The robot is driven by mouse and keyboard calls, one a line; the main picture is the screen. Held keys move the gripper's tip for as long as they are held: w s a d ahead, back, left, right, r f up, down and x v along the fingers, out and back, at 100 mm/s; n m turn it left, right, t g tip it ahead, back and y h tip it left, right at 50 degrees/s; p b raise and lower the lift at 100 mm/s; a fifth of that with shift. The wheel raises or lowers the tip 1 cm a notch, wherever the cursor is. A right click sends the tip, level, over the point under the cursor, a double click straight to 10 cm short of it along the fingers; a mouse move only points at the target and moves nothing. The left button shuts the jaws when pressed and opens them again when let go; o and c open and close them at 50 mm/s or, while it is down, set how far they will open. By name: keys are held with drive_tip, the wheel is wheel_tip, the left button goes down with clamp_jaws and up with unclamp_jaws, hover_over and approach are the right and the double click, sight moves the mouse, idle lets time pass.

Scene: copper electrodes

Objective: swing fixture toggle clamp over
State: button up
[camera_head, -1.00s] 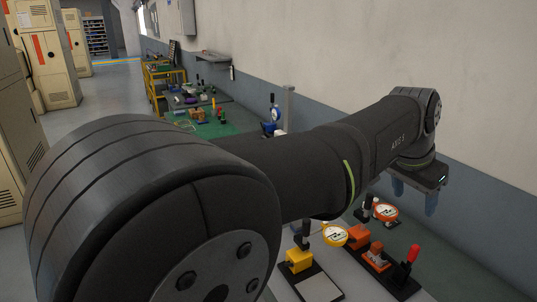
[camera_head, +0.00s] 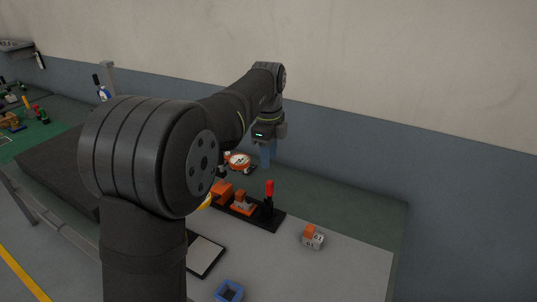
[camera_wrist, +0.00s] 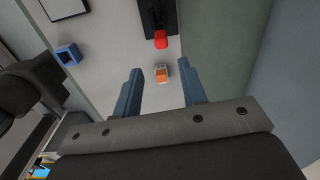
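The toggle clamp fixture has a red-tipped handle (camera_head: 269,188) standing upright on a long black base (camera_head: 267,222) with orange parts (camera_head: 242,203) along it. In the wrist view the red handle (camera_wrist: 160,39) is at the top centre, beyond my fingertips, on the black base (camera_wrist: 166,14). My gripper (camera_head: 266,155) hangs above the back of the bench, behind the handle and apart from it. In the wrist view my gripper (camera_wrist: 160,85) has its two blue fingers wide apart with nothing held between them. The left end of the fixture is partly hidden by my arm.
A small orange-and-grey block (camera_head: 312,239) sits right of the fixture. A blue open box (camera_head: 228,291) and a white plate in a black frame (camera_head: 203,254) lie nearer. An orange dial gauge (camera_head: 239,161) stands behind.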

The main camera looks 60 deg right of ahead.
sight(270, 181)
drive_tip(key=shift+d+f+m, duration=0.2)
drive_tip(key=shift+f+m, duration=0.2)
drive_tip(key=shift+m, duration=0.1)
drive_tip(key=shift+f, duration=4)
drive_tip(key=shift+f, duration=0.35)
drive_tip(key=c, duration=0.7)
